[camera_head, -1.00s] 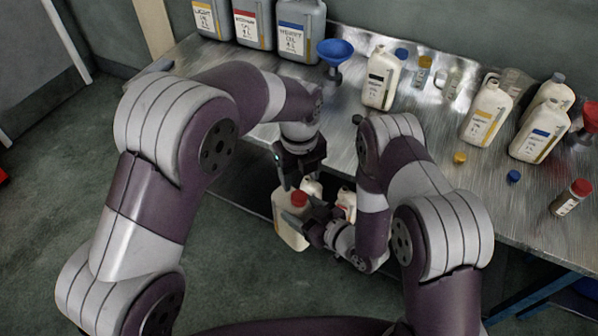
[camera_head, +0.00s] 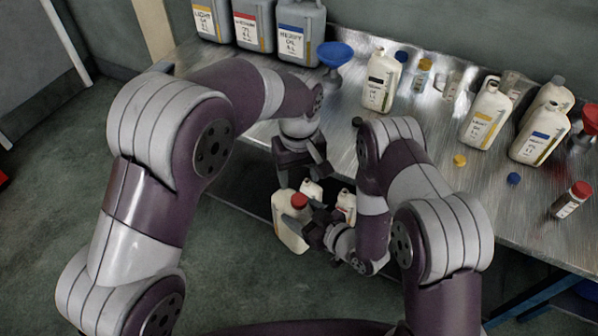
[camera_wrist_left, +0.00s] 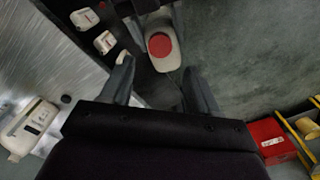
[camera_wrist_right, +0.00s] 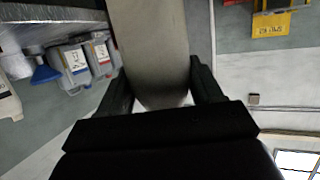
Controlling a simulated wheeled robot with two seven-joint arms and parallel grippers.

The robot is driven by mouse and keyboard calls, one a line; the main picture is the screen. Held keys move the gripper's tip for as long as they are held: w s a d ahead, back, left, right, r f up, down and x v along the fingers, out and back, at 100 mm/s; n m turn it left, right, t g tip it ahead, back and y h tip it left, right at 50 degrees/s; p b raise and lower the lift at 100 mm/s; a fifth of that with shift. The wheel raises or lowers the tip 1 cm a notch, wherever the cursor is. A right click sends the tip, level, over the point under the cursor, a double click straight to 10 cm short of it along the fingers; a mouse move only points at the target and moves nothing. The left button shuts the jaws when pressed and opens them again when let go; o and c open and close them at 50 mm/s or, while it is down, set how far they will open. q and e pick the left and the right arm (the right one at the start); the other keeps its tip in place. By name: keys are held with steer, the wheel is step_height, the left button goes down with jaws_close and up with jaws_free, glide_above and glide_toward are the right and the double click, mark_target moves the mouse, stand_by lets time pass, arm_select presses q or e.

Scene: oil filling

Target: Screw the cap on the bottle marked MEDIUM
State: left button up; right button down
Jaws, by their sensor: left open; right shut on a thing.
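A cream bottle (camera_head: 287,228) with a red cap (camera_head: 299,200) on its top is held in the air in front of the table. I cannot read its label from here. My right gripper (camera_head: 317,220) is shut on this bottle, whose side fills the space between the fingers in the right wrist view (camera_wrist_right: 152,50). My left gripper (camera_head: 303,177) is open and empty just above the cap, pointing down. In the left wrist view the red cap (camera_wrist_left: 160,45) lies beyond the fingertips, apart from them. I cannot tell how tightly the cap sits.
On the metal table (camera_head: 400,125) are cream bottles, a blue funnel (camera_head: 335,54), a yellow cap (camera_head: 459,160), a blue cap (camera_head: 513,178) and a small red-capped bottle (camera_head: 571,199). Grey oil jugs (camera_head: 298,30) stand at the back.

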mark_target(299, 199)
arm_select(q)
steer(key=shift+f, duration=0.1)
step_height(299, 199, down, 8)
steer(key=shift+r, duration=0.1)
stand_by(0.5)
steer(key=c, duration=1.1)
steer(key=m, duration=0.8)
steer(key=o, duration=1.2)
steer(key=shift+o, duration=0.2)
steer(key=shift+r, duration=0.1)
